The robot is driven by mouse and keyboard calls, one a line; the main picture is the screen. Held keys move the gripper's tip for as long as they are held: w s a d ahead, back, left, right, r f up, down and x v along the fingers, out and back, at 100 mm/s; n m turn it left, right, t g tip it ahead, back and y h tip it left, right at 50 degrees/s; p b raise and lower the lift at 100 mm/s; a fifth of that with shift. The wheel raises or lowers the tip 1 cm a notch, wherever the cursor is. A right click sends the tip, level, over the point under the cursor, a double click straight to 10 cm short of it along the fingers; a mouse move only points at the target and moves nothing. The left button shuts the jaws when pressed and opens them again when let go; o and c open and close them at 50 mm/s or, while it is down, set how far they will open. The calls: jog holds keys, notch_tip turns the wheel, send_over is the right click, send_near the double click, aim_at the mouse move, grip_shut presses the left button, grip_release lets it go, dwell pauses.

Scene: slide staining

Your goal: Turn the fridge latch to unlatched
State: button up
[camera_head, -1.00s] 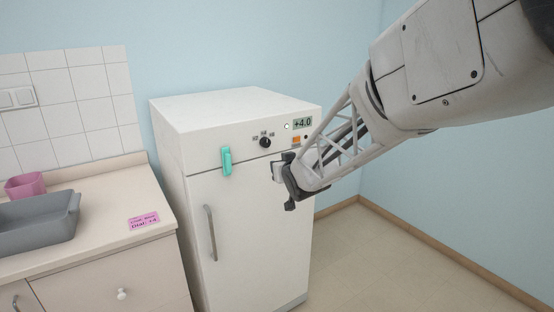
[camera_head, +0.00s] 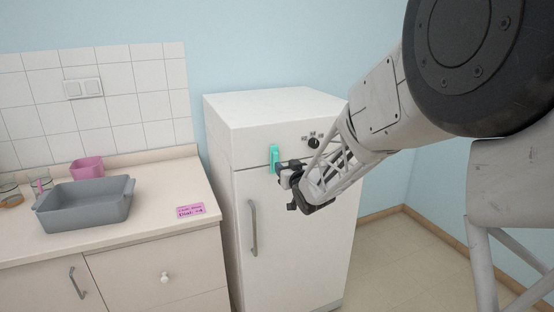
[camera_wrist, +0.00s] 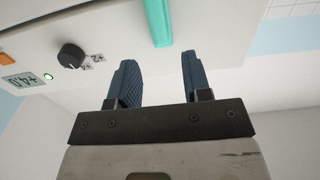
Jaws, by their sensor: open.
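The fridge latch (camera_head: 274,157) is a teal-green upright bar at the top left of the white fridge's front, across the line between the control panel and the door (camera_head: 290,235). My gripper (camera_head: 281,174) is just right of the latch's lower part. In the wrist view the latch (camera_wrist: 158,22) shows ahead of the fingers, roughly in line with the gap between them. My gripper (camera_wrist: 158,70) is open there, with nothing between its two dark ribbed fingers. Contact with the latch cannot be told from the head view.
A black knob (camera_head: 314,142) sits on the panel right of the latch. A vertical door handle (camera_head: 253,228) is below left. A counter (camera_head: 130,225) with a grey tray (camera_head: 88,212), a pink cup (camera_head: 87,169) and a pink note (camera_head: 191,210) stands left of the fridge.

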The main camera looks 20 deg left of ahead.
aim_at(277, 158)
jog(key=shift+w+a, duration=0.1)
jog(key=shift+x, duration=3.75)
jog(key=c, duration=0.7)
